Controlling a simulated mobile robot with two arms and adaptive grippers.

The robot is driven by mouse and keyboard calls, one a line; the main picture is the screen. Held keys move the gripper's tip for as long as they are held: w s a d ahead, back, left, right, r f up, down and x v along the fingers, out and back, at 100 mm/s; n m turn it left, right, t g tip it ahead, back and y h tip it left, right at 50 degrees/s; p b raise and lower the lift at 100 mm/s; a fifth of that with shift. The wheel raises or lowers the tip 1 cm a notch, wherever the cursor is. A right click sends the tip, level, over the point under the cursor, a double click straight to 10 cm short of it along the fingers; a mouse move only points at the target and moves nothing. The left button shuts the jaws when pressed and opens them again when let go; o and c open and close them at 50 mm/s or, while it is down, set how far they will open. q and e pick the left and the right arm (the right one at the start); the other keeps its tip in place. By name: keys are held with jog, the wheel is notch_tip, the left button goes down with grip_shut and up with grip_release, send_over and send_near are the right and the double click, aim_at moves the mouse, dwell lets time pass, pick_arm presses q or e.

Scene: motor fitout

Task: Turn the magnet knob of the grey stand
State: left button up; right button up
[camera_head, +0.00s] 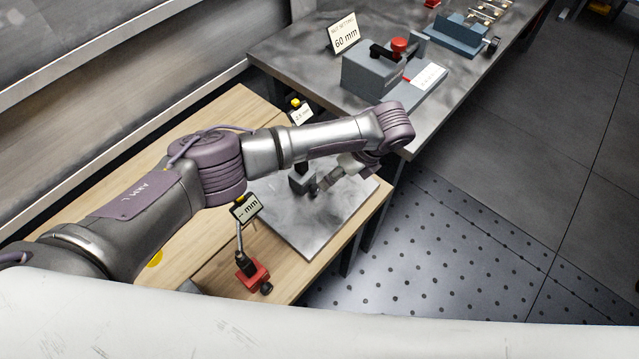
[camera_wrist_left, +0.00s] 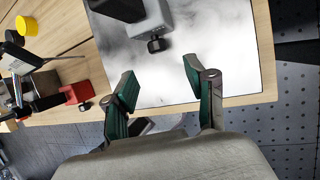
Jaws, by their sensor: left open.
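The grey stand (camera_head: 299,182) stands on a steel plate, partly hidden behind my left arm in the head view. In the left wrist view its grey base (camera_wrist_left: 152,20) is at the top, with the black magnet knob (camera_wrist_left: 157,44) on its near face. My left gripper (camera_head: 325,181) is by the stand's right side in the head view. In the wrist view its two green-padded fingers (camera_wrist_left: 161,77) are open and empty, with the knob ahead of the gap between them and apart from both fingertips. My right gripper is not in view.
The steel plate (camera_head: 315,237) lies on a wooden bench (camera_head: 206,262). A red stand (camera_head: 253,276) with a gauge display (camera_head: 246,208) stands at the bench's front. A second table behind holds a grey block device (camera_head: 378,75). The plate's front is bare.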

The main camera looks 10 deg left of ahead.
aim_at(318, 190)
pick_arm(q)
jog(key=x, duration=0.6)
jog(key=shift+a+p, duration=0.3)
jog(key=shift+p, duration=0.1)
jog(key=shift+a+f, duration=0.1)
jog(key=shift+f, duration=0.25)
jog(key=shift+a+f, duration=0.15)
jog(key=shift+f, duration=0.15)
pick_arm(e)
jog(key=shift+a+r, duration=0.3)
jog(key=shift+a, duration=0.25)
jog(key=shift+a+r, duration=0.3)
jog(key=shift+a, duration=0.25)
